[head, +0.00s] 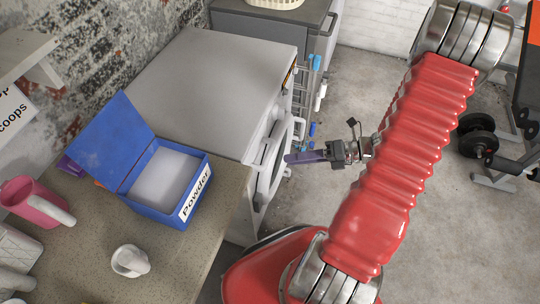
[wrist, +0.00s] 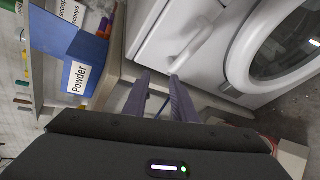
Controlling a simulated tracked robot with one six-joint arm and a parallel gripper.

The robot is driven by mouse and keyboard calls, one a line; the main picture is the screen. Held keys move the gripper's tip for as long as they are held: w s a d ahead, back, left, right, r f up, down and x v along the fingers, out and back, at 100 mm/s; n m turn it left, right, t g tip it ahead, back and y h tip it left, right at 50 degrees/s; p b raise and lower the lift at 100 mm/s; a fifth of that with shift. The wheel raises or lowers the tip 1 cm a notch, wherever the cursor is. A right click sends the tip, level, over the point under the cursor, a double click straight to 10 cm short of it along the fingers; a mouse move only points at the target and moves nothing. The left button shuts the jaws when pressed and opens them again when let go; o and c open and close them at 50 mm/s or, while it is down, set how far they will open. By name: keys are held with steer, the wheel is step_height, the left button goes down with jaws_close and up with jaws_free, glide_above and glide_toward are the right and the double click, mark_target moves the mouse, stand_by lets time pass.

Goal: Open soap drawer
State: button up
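The white washing machine (head: 212,82) stands against the wall, its front facing right in the head view. In the wrist view its soap drawer (wrist: 172,32) has a white bar handle (wrist: 190,47), with the round door to its right. The drawer looks shut. My gripper (head: 288,158) is in front of the machine's front in the head view. In the wrist view my gripper (wrist: 160,77) has its two dark fingers apart with nothing between them. The right fingertip appears close to the lower end of the handle; I cannot tell if they touch.
A blue open box labelled Powder (head: 185,210) and a white cup (head: 130,260) stand on the counter (head: 195,262) beside the machine. A pink jug (head: 30,200) is at the left. A wire rack (head: 306,85) stands beyond the machine. Concrete floor is free between machine and weights.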

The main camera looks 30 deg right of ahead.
mark_target(269, 157)
steer(key=d+f+m+t, duration=0.3)
steer(key=d+f+m, duration=0.1)
steer(key=m, duration=0.3)
steer(key=shift+s+d+f+t+h, duration=0.2)
steer(key=shift+s+f+t+h, duration=0.1)
steer(key=shift+f+t+h, duration=0.1)
steer(key=shift+x, duration=6.95)
steer(key=shift+c, duration=0.6)
jaws_close()
steer(key=shift+d, duration=0.25)
steer(key=shift+a, duration=0.15)
